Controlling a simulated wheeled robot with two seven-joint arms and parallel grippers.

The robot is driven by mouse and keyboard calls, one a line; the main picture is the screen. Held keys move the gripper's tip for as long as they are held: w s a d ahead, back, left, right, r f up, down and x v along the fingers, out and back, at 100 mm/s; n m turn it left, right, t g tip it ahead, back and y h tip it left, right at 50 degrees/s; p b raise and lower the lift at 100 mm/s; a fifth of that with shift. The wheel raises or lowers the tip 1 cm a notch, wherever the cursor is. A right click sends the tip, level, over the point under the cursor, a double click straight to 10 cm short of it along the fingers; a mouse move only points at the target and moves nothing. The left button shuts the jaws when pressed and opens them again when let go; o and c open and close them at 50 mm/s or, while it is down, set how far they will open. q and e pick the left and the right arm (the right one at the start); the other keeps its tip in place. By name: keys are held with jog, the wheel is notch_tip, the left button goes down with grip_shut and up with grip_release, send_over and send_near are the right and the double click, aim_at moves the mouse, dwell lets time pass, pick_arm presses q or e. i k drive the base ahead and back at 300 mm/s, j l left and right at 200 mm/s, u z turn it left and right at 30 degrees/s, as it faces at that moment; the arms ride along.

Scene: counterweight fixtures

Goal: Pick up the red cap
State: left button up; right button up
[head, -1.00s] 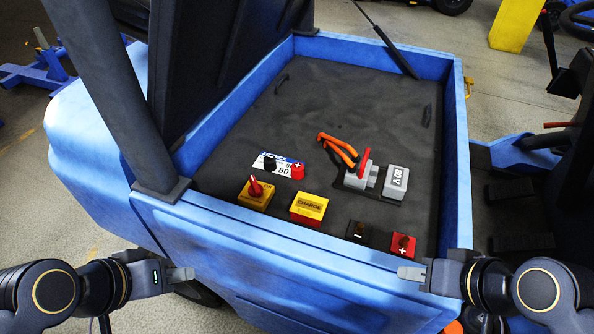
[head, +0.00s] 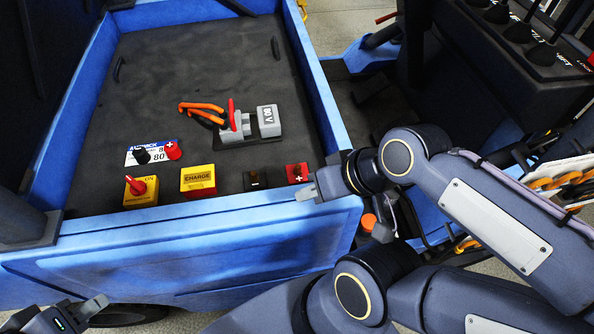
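The red cap (head: 173,149) is a small round cap with a plus mark on top. It sits at the right end of a white and blue label (head: 139,158) in the dark bed, just right of a black cap (head: 142,156). My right gripper (head: 306,192) is at the bed's front rim, beside a red plus block, well to the right of the red cap and empty. My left gripper (head: 94,308) is low at the left, in front of the bed and apart from the cap. I cannot tell the finger openings.
A yellow switch block with a red knob (head: 141,190), a yellow charge block (head: 198,181), a black block (head: 255,180) and a red plus block (head: 297,173) line the front. A grey connector (head: 238,127) with orange cables stands behind. The blue rim (head: 190,222) borders the bed.

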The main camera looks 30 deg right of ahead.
aim_at(173, 151)
jog(key=j+u, duration=0.15)
jog(key=u, duration=0.2)
jog(key=i+j+u, duration=0.1)
jog(key=u, duration=0.25)
jog(key=i+j+u, duration=0.1)
jog(key=u, duration=0.2)
jog(key=j, duration=0.1)
